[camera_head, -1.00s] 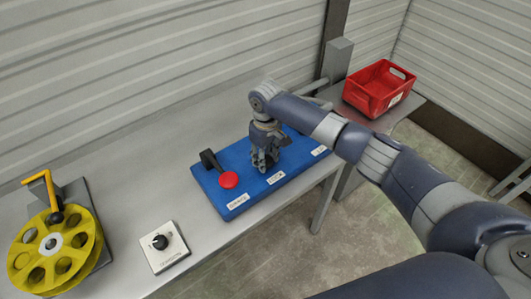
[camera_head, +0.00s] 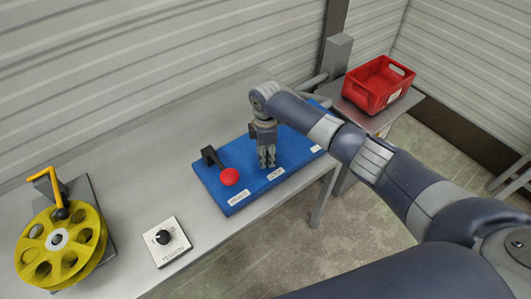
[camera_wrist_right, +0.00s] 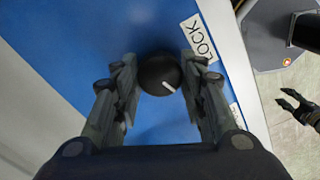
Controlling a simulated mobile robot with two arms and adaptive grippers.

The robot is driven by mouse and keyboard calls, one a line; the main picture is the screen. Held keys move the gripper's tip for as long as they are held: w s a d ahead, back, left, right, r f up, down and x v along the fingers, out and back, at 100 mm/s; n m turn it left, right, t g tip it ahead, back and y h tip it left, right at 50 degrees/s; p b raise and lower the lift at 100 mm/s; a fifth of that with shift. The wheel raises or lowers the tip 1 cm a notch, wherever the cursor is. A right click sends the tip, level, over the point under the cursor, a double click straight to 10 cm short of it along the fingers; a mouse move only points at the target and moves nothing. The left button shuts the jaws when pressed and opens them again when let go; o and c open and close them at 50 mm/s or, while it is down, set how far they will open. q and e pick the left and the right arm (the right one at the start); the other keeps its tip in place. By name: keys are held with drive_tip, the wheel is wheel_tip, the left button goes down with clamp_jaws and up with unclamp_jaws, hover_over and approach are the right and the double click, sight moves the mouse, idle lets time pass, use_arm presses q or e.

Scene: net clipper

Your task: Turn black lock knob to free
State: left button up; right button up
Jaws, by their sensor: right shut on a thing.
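The black lock knob (camera_wrist_right: 159,74) is on the blue panel (camera_wrist_right: 75,70), beside a white label (camera_wrist_right: 199,40) reading LOCK. A short white mark on the knob points to the lower right in the right wrist view. My right gripper (camera_wrist_right: 160,85) has its fingers on both sides of the knob and is shut on it. In the head view the right gripper (camera_head: 267,163) points down at the blue panel (camera_head: 240,188) and hides the knob. What looks like my left gripper (camera_wrist_right: 297,106) shows at the right edge of the right wrist view, fingers apart, away from the panel.
Left of my right gripper, a black lever with a red ball (camera_head: 229,177) stands on the panel. A white box with a black dial (camera_head: 163,238) and a yellow reel (camera_head: 62,245) are on the grey bench further left. A red crate (camera_head: 378,84) stands at the back right.

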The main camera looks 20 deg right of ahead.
drive_tip(key=shift+n, duration=1.2)
drive_tip(key=o, duration=1.1)
drive_tip(key=shift+c, duration=0.2)
drive_tip(key=shift+r, duration=0.1)
wheel_tip(320, 180, up, 12)
